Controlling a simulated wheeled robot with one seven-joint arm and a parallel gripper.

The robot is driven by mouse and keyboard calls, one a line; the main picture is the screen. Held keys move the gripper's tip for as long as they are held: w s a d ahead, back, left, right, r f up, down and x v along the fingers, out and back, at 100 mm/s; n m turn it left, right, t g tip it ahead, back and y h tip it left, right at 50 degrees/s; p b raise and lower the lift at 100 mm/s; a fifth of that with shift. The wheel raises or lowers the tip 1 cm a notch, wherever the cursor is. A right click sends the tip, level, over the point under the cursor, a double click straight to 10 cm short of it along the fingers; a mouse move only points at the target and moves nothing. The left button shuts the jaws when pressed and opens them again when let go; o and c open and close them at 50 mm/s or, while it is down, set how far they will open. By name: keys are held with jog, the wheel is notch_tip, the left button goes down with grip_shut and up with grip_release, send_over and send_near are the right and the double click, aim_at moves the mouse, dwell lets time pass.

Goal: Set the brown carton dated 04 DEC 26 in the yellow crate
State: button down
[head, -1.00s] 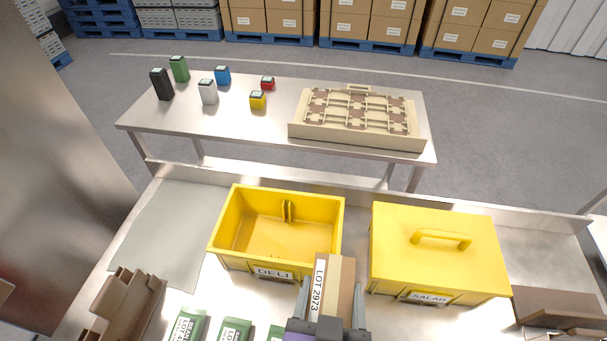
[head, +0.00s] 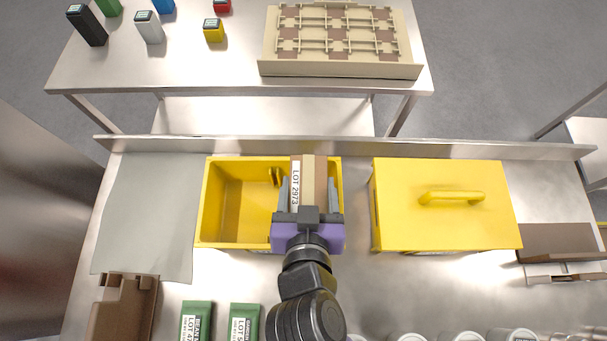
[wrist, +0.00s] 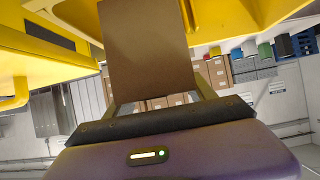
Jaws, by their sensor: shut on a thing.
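My gripper (head: 308,200) is shut on a brown carton (head: 309,170) with a white label reading LOT 2973; no date is readable on the sides in view. In the head view the carton is over the right part of the open yellow crate (head: 200,205). The crate looks empty where I can see into it; my gripper and the carton hide its right side. In the wrist view the carton (wrist: 148,45) shows as a plain brown face between my fingers, with yellow crate walls around it. I cannot tell how far the carton is above the crate floor.
A lidded yellow crate (head: 445,215) with a handle stands to the right. Green packs (head: 196,320) lie at the front, with white round lids (head: 412,337) to their right. A grey mat (head: 150,215) lies left. A far table (head: 200,75) holds small containers and a beige tray (head: 340,68).

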jog(key=shift+w+a+f, duration=0.1)
jog(key=shift+w+f, duration=0.05)
jog(key=shift+f, duration=0.5)
jog(key=shift+w+f, duration=0.1)
jog(key=shift+f, duration=0.5)
notch_tip(320, 180, down, 6)
jog(key=b, duration=0.5)
jog(key=shift+f+b, duration=0.25)
jog(key=shift+b, duration=0.1)
jog(key=shift+f, duration=0.15)
